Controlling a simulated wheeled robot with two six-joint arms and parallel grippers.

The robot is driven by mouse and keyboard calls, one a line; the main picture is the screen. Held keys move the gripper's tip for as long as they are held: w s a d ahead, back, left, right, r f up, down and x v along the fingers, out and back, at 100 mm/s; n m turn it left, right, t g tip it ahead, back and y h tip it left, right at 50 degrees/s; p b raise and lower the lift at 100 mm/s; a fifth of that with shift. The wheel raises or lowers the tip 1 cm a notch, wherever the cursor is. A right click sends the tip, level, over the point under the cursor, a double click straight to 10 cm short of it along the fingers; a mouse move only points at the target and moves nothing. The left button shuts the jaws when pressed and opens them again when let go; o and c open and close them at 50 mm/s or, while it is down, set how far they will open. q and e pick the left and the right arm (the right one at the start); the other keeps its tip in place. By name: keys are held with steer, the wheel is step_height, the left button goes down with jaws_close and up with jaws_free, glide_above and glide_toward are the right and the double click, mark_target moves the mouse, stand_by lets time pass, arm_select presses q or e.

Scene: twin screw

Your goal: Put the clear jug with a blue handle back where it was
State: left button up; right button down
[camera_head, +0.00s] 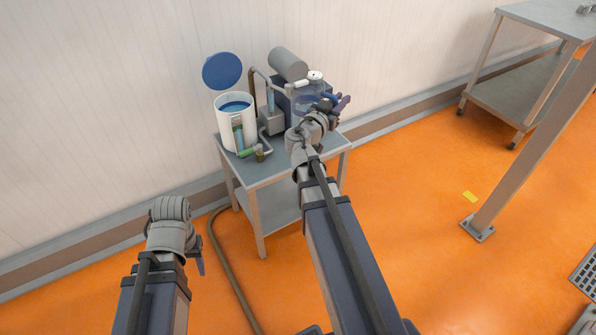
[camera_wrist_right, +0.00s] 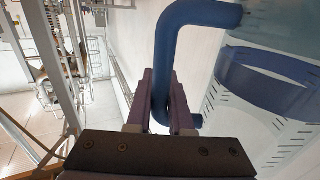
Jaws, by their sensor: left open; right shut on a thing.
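The clear jug's blue handle (camera_wrist_right: 168,50) stands between the fingers of my right gripper (camera_wrist_right: 160,98) in the right wrist view. The right gripper is shut on it. The jug's clear wall (camera_wrist_right: 292,140) has dark graduation marks and fills the right of that view, with a blue band inside or behind it. In the head view the right gripper (camera_head: 338,104) is over the right part of the table, and partly hides the jug (camera_head: 306,104). My left gripper (camera_head: 199,261) is open, low at the left, away from the table; its fingers are mostly hidden behind the wrist.
A small grey table (camera_head: 270,172) stands by the wall, its front top bare. It bears a white pot (camera_head: 228,128) with a raised blue lid (camera_head: 222,70), and a pipe machine with a grey cylinder (camera_head: 288,63). A hose lies on the floor. A post (camera_head: 530,150) stands right.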

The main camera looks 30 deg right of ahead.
arm_select(q)
step_height(320, 180, down, 23)
steer(key=b, duration=2)
steer(key=shift+r+b, duration=0.15)
steer(key=shift+b, duration=0.25)
arm_select(e)
steer(key=a+f+n+t+y, duration=0.2)
steer(key=a+f, duration=0.2)
steer(key=f, duration=0.7)
steer(key=a+f+n+t+y, duration=0.1)
steer(key=a+f+t+y, duration=0.1)
steer(key=f, duration=0.9)
steer(key=shift+a+f+n+t, duration=0.35)
steer(key=shift+a+n+t, duration=0.05)
steer(key=shift+a, duration=0.45)
arm_select(q)
steer(key=shift+w, duration=0.1)
arm_select(e)
steer(key=shift+w+r, duration=0.1)
